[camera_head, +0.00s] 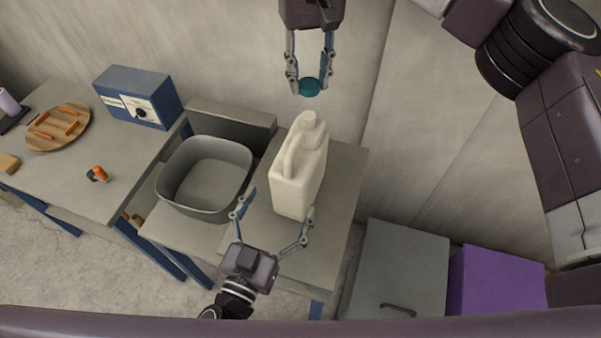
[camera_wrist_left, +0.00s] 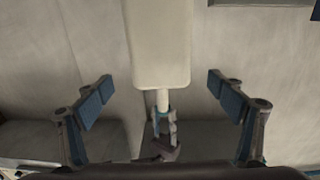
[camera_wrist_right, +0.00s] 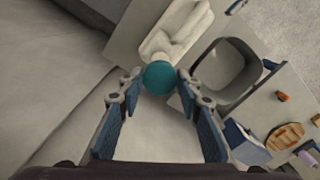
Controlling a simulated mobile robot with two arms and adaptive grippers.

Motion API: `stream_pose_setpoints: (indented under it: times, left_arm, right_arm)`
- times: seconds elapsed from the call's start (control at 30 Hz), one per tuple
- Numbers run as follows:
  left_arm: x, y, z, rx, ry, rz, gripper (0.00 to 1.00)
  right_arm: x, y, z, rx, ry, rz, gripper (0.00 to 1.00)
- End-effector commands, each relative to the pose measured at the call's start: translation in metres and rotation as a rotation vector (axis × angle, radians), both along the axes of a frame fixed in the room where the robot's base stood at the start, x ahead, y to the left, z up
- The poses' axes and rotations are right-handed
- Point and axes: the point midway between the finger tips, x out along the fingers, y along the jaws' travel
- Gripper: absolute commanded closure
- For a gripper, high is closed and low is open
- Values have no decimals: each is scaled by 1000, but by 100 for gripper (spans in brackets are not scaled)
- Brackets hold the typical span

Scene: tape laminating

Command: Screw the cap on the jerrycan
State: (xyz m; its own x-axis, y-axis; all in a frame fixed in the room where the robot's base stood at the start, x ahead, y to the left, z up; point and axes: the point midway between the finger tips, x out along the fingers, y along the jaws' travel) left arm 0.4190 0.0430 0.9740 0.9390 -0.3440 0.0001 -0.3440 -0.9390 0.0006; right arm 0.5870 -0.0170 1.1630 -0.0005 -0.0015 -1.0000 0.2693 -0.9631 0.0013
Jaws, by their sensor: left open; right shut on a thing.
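The cream jerrycan (camera_head: 299,180) stands upright on the grey table, its neck (camera_head: 308,121) bare at the top. My left gripper (camera_head: 276,206) is open at the near lower side of the jerrycan, its fingers spread to either side. In the left wrist view the jerrycan (camera_wrist_left: 160,50) shows between the open fingers (camera_wrist_left: 160,92). My right gripper (camera_head: 309,86) is shut on the round teal cap (camera_head: 309,88) and holds it above and beyond the jerrycan. In the right wrist view the cap (camera_wrist_right: 159,77) sits between the fingertips, in front of the jerrycan (camera_wrist_right: 182,28).
A grey basin (camera_head: 207,205) stands left of the jerrycan. The left table holds a wooden board (camera_head: 59,145) with orange pieces, a blue box (camera_head: 135,97) and a small orange part (camera_head: 98,174). A grey cabinet (camera_head: 399,268) and a purple box (camera_head: 498,280) are at lower right.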

Motion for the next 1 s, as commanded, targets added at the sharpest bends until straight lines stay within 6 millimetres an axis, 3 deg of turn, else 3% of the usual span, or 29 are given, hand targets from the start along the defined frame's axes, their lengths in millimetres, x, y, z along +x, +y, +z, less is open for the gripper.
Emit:
stream_pose_setpoints:
  times: [0.37,0.8,1.0]
  left_arm:
    - [12,-3,1,1,-3,1,13]
    - [82,-29,1,5,-4,-1,13]
    - [103,-37,1,3,-4,-1,13]
  right_arm:
    - [0,0,0,0,0,0,77]
    - [0,0,0,0,0,0,77]
    - [0,0,0,0,0,0,77]
